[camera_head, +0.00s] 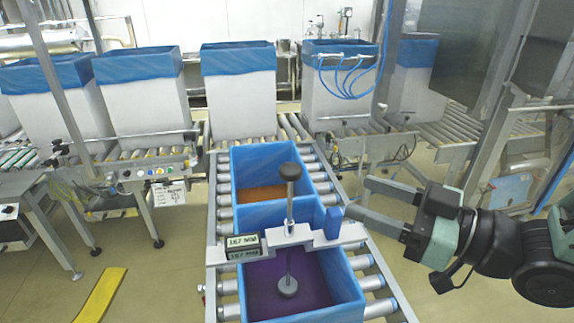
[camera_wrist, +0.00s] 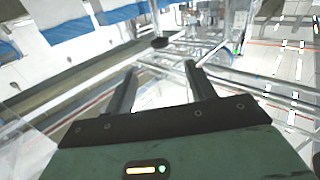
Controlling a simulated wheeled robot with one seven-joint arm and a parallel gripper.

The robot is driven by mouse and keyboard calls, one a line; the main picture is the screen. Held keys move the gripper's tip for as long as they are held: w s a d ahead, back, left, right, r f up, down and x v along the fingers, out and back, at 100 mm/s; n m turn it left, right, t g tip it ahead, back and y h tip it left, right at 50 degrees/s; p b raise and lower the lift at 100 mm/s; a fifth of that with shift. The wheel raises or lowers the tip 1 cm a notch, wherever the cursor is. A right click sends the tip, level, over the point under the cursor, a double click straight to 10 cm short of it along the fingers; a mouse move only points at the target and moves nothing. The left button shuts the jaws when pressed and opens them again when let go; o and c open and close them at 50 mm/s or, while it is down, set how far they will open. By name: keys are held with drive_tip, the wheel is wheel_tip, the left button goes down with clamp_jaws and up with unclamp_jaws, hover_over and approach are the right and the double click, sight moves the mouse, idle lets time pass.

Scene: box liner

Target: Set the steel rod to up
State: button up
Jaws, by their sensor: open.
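The steel rod (camera_head: 290,205) stands upright in the head view, passing through a grey bracket (camera_head: 310,236) that spans the blue-lined box. A dark knob (camera_head: 290,171) tops the rod and a grey round foot (camera_head: 288,287) ends it low inside the front box. A blue block (camera_head: 333,222) sits on the bracket right of the rod. My gripper (camera_head: 356,198) is open and empty, to the right of the rod and apart from it, its fingers pointing left. The wrist view shows both fingers (camera_wrist: 160,88) spread with nothing between them.
A small display reading "167" (camera_head: 243,246) sits on the bracket's left part. The blue-lined front box (camera_head: 350,290) and rear box (camera_head: 245,165) rest on a roller conveyor (camera_head: 222,200). A metal post stands behind my arm. Several blue-lined white boxes (camera_head: 238,95) line the back.

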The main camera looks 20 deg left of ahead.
drive_tip(key=p+x, duration=0.4)
drive_tip(key=x, duration=1.2)
clamp_jaws()
wheel_tip(320, 180, up, 17)
drive_tip(key=p, duration=0.6)
drive_tip(key=shift+s+d+r, duration=0.15)
drive_tip(key=shift+s+d, duration=0.15)
drive_tip(key=shift+s, duration=0.05)
unclamp_jaws()
drive_tip(key=shift+d, duration=0.1)
